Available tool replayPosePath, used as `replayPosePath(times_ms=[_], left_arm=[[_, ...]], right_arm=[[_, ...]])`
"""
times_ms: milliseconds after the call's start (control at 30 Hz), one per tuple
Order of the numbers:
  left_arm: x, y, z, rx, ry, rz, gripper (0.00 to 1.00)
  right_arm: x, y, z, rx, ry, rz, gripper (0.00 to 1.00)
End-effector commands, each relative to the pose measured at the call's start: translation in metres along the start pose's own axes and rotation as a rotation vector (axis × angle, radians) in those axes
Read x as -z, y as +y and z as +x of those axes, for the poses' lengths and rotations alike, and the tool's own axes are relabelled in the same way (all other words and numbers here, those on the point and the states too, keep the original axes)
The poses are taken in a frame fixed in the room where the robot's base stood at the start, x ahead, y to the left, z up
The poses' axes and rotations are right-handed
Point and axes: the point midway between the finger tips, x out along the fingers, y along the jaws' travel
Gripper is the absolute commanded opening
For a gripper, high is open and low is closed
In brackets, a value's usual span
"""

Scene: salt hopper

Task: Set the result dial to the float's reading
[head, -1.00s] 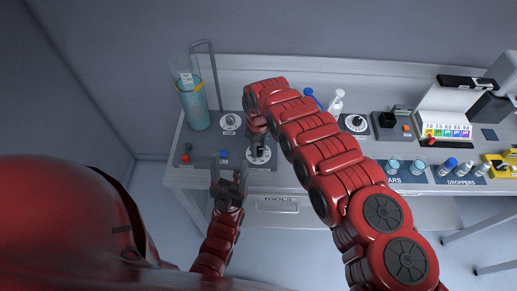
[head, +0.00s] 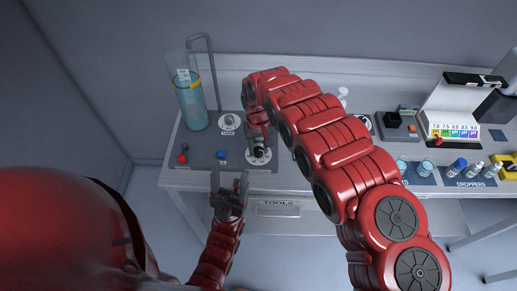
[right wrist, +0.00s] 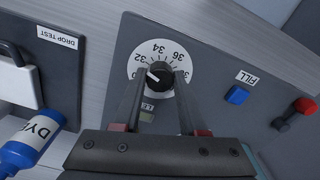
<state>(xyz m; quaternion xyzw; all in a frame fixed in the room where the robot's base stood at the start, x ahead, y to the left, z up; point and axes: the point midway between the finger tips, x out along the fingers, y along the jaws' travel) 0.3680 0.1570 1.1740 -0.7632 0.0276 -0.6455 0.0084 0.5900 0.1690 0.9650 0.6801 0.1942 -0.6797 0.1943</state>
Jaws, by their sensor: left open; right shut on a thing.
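The result dial (right wrist: 159,77) is a black knob with a white pointer on a white scale plate numbered in the 30s. In the right wrist view my right gripper (right wrist: 160,88) is shut on the knob, a finger on each side; the pointer lies toward the picture's left, near the low 30s. In the head view the dial's white plate (head: 258,157) shows under the right gripper. The float is in the tall cylinder (head: 191,103) of blue liquid at the left, beside a yellow band; its reading is too small to tell. My left gripper (head: 229,188) is open and empty before the bench's front edge.
A second dial (head: 228,121) sits behind on the same grey panel. A blue FILL button (right wrist: 237,95) and a red knob (right wrist: 305,106) are beside the result dial. A DYE bottle (right wrist: 27,143) lies at the wrist view's left. Jars and droppers stand at right.

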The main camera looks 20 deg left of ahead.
Motion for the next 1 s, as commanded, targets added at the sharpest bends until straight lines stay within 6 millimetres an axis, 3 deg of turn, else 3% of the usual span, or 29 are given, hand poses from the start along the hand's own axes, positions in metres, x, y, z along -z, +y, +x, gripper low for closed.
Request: replayPosePath(times_ms=[333, 367, 500, 833, 1000], left_arm=[[0.000, 0.000, 0.000, 0.000, 0.000, 0.000, 0.63], [0.000, 0.000, 0.000, 0.000, 0.000, 0.000, 0.63], [0.000, 0.000, 0.000, 0.000, 0.000, 0.000, 0.63], [0.000, 0.000, -0.001, 0.000, 0.000, 0.000, 0.63], [-0.001, 0.000, -0.007, 0.000, 0.000, 0.000, 0.63]], right_arm=[[0.000, 0.000, 0.000, 0.000, -0.001, 0.002, 0.00], [0.000, 0.000, 0.000, 0.000, -0.001, 0.002, 0.45], [0.000, 0.000, 0.000, 0.000, -0.001, 0.002, 0.70], [0.000, 0.000, -0.001, 0.000, 0.000, 0.001, 0.72], [0.000, 0.001, -0.013, -0.002, 0.000, 0.000, 0.72]])
